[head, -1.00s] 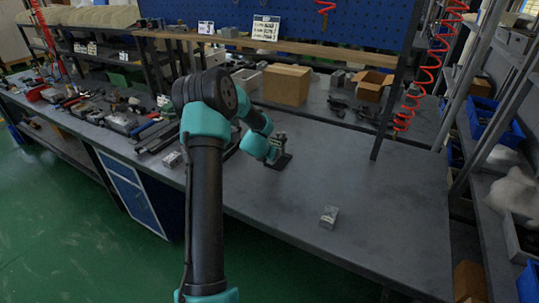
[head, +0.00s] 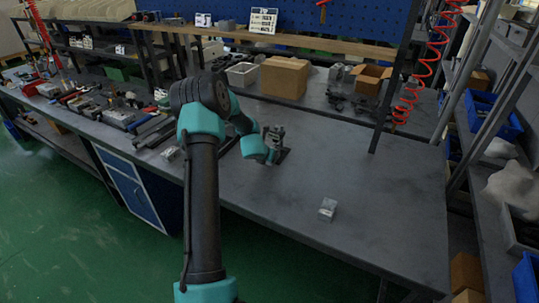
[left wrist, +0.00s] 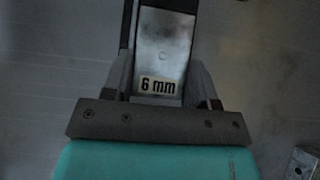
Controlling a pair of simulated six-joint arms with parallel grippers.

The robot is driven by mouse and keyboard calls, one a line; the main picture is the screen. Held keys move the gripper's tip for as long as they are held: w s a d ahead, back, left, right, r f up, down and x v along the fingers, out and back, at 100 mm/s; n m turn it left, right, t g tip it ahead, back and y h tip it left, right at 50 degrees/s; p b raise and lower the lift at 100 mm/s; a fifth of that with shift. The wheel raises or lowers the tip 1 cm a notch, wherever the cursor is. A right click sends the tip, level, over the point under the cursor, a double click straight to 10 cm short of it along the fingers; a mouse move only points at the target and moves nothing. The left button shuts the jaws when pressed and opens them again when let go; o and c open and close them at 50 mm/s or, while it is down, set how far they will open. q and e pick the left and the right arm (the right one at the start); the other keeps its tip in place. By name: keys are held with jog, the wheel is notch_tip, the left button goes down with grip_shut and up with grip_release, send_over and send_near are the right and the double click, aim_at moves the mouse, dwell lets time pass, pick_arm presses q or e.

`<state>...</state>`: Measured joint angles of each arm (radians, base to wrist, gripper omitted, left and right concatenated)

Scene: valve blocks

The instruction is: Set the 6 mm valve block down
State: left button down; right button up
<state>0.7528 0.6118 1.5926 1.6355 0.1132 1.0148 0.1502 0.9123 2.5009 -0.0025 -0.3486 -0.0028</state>
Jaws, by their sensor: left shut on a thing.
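The 6 mm valve block (left wrist: 161,45) is a grey metal block with a white "6 mm" label, in the middle of the left wrist view. My left gripper (head: 274,137) is shut on it, with a finger on either side. In the head view the gripper is over the middle of the bench, and the held block is small and partly hidden there. I cannot tell whether the block touches the surface below. My right gripper is in neither view.
A small silver block (head: 327,209) sits on the bench (head: 395,215) to the right, and another (head: 170,154) to the left. Tools crowd the bench's left end. A cardboard box (head: 284,77) stands behind. The bench's right part is mostly clear.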

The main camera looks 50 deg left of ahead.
pick_arm(q)
jog(key=shift+f, duration=0.2)
dwell(0.6)
jog(key=shift+c, duration=1.6)
grip_release()
jog(key=v, duration=1.7)
jog(key=shift+s, duration=0.2)
jog(key=shift+x, duration=6.4)
jog(key=shift+r, duration=0.2)
jog(key=shift+x, duration=2.4)
jog(key=shift+r, duration=1.2)
